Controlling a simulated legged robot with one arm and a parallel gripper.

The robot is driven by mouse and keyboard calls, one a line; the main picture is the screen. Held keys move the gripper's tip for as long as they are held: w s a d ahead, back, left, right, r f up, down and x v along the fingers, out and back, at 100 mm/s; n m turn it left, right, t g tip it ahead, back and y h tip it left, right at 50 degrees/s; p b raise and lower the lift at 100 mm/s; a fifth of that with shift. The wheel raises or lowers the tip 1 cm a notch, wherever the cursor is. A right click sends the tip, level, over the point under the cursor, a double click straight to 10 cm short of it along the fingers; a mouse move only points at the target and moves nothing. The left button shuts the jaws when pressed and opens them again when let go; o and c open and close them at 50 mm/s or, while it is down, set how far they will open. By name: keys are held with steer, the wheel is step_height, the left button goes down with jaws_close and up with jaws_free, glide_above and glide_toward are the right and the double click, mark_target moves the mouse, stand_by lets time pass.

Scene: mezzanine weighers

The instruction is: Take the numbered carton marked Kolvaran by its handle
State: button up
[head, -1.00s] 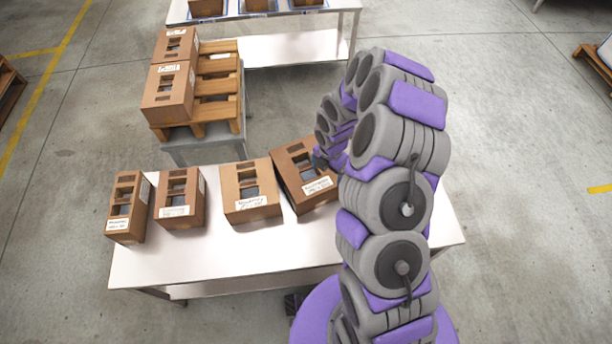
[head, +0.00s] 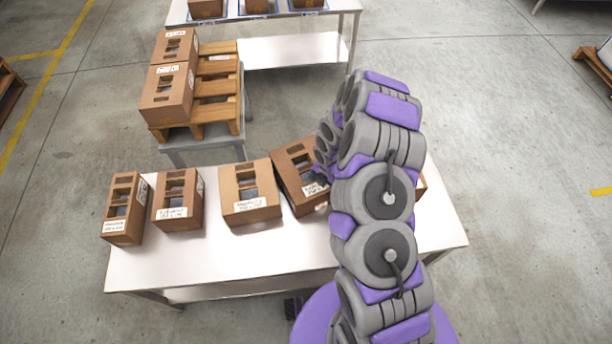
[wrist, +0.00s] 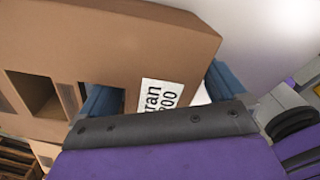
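The carton with a label ending in "ran" (wrist: 125,50) fills much of the wrist view; the rest of its label is hidden by my gripper. My gripper (wrist: 160,97) has its two blue fingers apart, one by the carton's opening and one beyond the label. Whether either finger touches the cardboard I cannot tell. In the head view my gripper's end is mostly hidden by my arm, beside a tilted brown carton (head: 290,170) on the white table (head: 210,265). That carton has openings in its top and a white label at its front edge.
Three more labelled cartons stand to the left: (head: 243,188) is nearest, then cartons (head: 187,190) and (head: 117,225). Another carton (head: 421,186) is mostly behind my arm. Two cartons sit on a wooden pallet (head: 218,85) behind. The table's front strip is clear.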

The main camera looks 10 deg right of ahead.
steer(key=c, duration=1.7)
